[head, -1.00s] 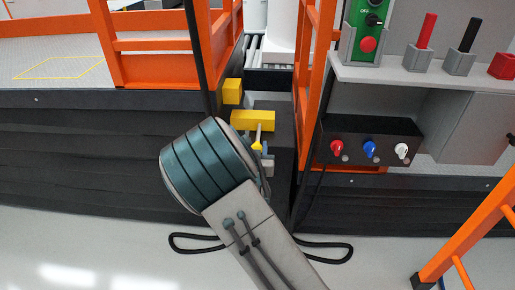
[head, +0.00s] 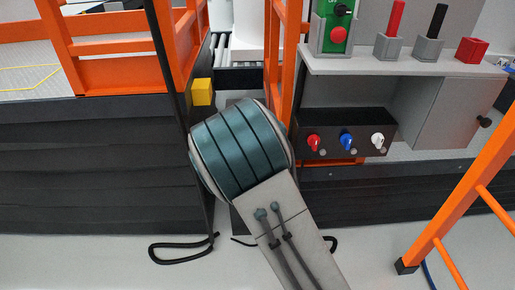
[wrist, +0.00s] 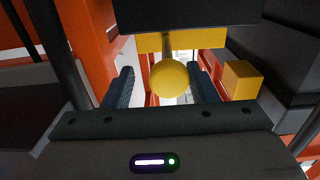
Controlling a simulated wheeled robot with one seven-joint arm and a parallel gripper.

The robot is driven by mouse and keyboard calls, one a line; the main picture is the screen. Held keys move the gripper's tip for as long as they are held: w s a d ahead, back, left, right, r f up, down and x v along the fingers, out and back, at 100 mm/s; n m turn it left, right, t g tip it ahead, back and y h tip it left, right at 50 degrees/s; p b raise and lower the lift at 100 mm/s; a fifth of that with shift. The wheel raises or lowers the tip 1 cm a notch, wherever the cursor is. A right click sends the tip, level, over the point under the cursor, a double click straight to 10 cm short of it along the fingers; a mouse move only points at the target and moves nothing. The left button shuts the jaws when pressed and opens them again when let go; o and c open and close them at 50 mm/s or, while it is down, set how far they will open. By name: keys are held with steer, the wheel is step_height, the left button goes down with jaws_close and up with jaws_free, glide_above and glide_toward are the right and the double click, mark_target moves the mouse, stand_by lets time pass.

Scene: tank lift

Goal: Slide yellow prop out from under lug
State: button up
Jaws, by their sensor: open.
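The yellow prop shows in the wrist view as a yellow bar (wrist: 205,39) against a dark block, with a rod and round yellow knob (wrist: 169,78) pointing towards the camera. My gripper (wrist: 164,87) is open, its two fingers on either side of the knob in the picture. I cannot tell whether they touch it. A yellow block (head: 202,91), perhaps the lug, sticks out from the dark platform side in the head view. It also shows on the right in the wrist view (wrist: 242,80). In the head view my arm hides the prop and my gripper.
Orange rails (head: 187,50) stand left of the narrow gap with rollers. On the right are a control box (head: 335,28), a shelf with levers and a dark panel (head: 347,121) with coloured knobs. An orange frame (head: 460,180) stands at front right. Floor at lower left is mostly clear.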

steer(key=shift+a, duration=0.2)
steer(key=s+d+p, duration=0.1)
steer(key=s+p, duration=0.6)
steer(key=s, duration=0.4)
steer(key=shift+s+d+r, duration=0.15)
steer(key=shift+s+r, duration=0.1)
steer(key=shift+r, duration=0.05)
steer(key=shift+s+p, duration=0.15)
steer(key=shift+p, duration=0.55)
steer(key=shift+s+d+f+p, duration=0.15)
steer(key=shift+s+p, duration=0.35)
steer(key=shift+p, duration=0.85)
steer(key=shift+s+d+f+p, duration=0.1)
steer(key=shift+s+p, duration=0.35)
steer(key=shift+p, duration=0.85)
